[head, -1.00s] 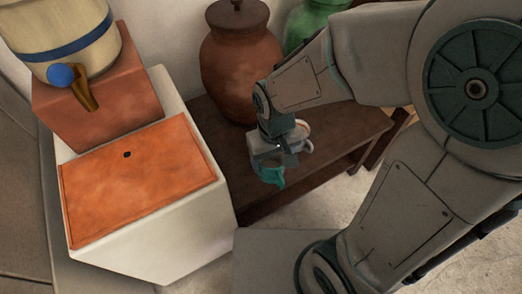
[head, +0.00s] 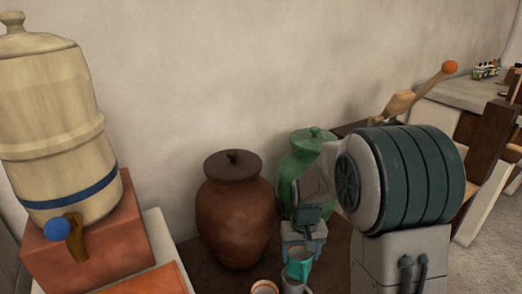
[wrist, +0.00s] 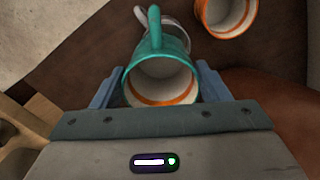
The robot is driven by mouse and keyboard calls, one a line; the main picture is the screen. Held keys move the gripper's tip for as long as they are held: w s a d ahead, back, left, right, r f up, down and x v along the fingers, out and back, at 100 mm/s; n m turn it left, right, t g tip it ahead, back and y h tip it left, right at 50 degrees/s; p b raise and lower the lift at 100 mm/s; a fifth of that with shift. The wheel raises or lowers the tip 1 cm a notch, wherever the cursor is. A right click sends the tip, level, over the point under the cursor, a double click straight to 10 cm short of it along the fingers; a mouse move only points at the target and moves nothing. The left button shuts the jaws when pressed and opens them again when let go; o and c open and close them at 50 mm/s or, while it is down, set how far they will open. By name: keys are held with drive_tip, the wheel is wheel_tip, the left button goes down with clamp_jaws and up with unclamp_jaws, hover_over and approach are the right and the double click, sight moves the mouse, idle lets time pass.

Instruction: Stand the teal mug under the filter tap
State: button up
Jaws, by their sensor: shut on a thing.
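The teal mug (head: 299,265) is held in my gripper (head: 301,252), above or near the dark bench. In the wrist view the teal mug (wrist: 163,73) sits between the two fingers, its open mouth with an orange inner rim facing the camera and its handle pointing away. The filter is a cream crock (head: 55,130) with a blue band at far left. Its tap (head: 75,238), a brass spout with a blue knob, hangs over the edge of a terracotta block. My gripper is well to the right of the tap.
White mugs with orange rims, one in the wrist view (wrist: 230,12) and one in the head view (head: 265,287), stand close by. A brown lidded jar (head: 235,210) and a green jar (head: 300,165) stand on the dark bench (head: 212,272). A terracotta block (head: 80,265) supports the crock.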

drive_tip(key=w+d+m, duration=0.1)
drive_tip(key=w+d, duration=0.3)
drive_tip(key=d, duration=0.1)
wheel_tip(320, 180, up, 18)
drive_tip(key=s+p, duration=0.2)
drive_tip(key=p, duration=2.7)
drive_tip(key=shift+s+a, duration=0.2)
drive_tip(key=shift+a, duration=0.25)
